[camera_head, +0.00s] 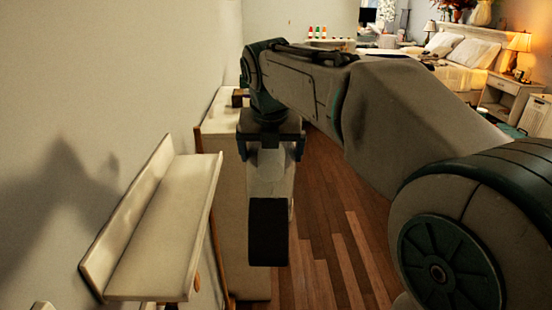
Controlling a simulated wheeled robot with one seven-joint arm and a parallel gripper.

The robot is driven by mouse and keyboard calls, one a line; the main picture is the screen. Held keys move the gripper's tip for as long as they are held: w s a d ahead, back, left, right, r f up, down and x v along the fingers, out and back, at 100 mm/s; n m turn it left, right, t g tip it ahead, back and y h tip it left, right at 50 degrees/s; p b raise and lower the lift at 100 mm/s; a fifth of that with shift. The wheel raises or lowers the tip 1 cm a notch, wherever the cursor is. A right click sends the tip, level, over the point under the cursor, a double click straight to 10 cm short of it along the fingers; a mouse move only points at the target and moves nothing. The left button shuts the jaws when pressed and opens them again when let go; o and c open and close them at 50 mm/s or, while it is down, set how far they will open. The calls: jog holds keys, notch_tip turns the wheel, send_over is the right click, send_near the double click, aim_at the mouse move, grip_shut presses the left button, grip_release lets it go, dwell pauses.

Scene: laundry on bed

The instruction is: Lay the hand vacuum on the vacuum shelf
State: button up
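My gripper (271,150) is in the middle of the picture, pointing down, with its fingers on both sides of the hand vacuum (270,185). The hand vacuum has a pale body and a black lower end, and hangs upright from the gripper. Its upper part is partly hidden by the gripper. The vacuum shelf (165,230) is a cream wall shelf with a raised back at the left. Its top is bare. The hand vacuum is to the right of the shelf and looks apart from it.
A cream cabinet (228,205) stands against the wall behind the hand vacuum. Wooden floor (335,245) is clear to the right. A bed (470,55) and a nightstand (510,90) with a lamp (521,45) are at the far right. My arm covers much of the right side.

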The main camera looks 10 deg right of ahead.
jog(key=shift+s+a+r, duration=0.1)
jog(key=shift+a+r, duration=0.05)
jog(key=shift+r, duration=0.55)
jog(key=shift+n, duration=0.3)
jog(key=shift+w+a+f, duration=0.25)
jog(key=shift+a+f, duration=0.55)
jog(key=shift+a, duration=2.5)
jog(key=shift+w+a+f, duration=0.3)
jog(key=shift+a+f, duration=0.45)
jog(key=shift+a, duration=2.6)
jog(key=shift+w+a+f, duration=0.25)
jog(key=shift+a+f, duration=0.55)
jog(key=shift+a, duration=2.5)
